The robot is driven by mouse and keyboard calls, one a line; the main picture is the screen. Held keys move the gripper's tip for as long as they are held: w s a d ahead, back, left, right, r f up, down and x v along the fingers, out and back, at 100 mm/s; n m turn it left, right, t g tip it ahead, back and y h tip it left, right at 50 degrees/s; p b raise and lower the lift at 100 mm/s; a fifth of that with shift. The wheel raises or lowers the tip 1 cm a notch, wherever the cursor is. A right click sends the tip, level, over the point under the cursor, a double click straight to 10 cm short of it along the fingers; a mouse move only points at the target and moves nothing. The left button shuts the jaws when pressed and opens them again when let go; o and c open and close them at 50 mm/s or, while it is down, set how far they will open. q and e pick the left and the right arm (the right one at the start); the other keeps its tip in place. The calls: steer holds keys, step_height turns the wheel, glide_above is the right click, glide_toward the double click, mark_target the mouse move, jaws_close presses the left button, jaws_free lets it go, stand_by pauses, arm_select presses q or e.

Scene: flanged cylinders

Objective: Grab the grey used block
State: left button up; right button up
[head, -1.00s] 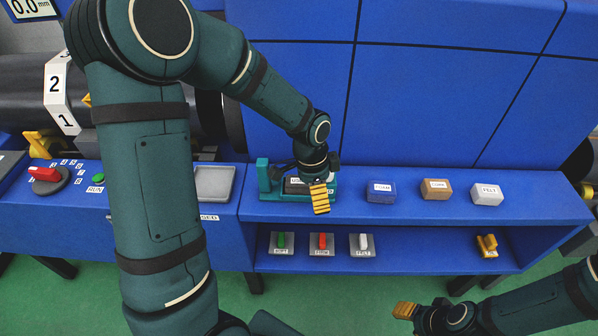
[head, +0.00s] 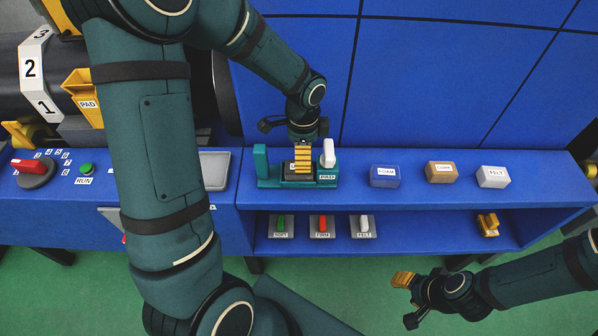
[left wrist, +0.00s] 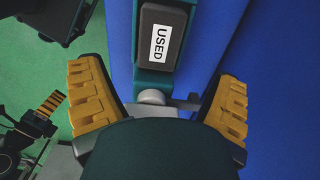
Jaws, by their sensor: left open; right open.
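The grey used block (head: 297,178) sits in a teal holder (head: 262,178) on the blue shelf, partly hidden in the head view by my left gripper (head: 303,160). In the left wrist view the used block (left wrist: 162,38) is dark grey with a white "USED" label, lying in its holder ahead of the open jaws. My left gripper (left wrist: 162,98) is open, its yellow fingers wide apart and not touching the block. My right gripper (head: 405,290) is open and empty, low in front of the shelf at the right.
A white-handled lever (head: 328,153) stands at the holder's right end. To the right are a foam block (head: 385,176), a cork block (head: 442,172) and a felt block (head: 493,177). Small switches and a yellow part (head: 488,225) are on the lower shelf.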

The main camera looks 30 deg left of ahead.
mark_target(290, 175)
arm_select(q)
steer(key=shift+s+a+f+b, duration=0.2)
steer(key=shift+f+b, duration=0.15)
steer(key=shift+f, duration=1.15)
steer(key=shift+s+a+f+b, duration=0.15)
steer(key=shift+f+b, duration=0.2)
steer(key=shift+f, duration=1.1)
steer(key=c, duration=1.2)
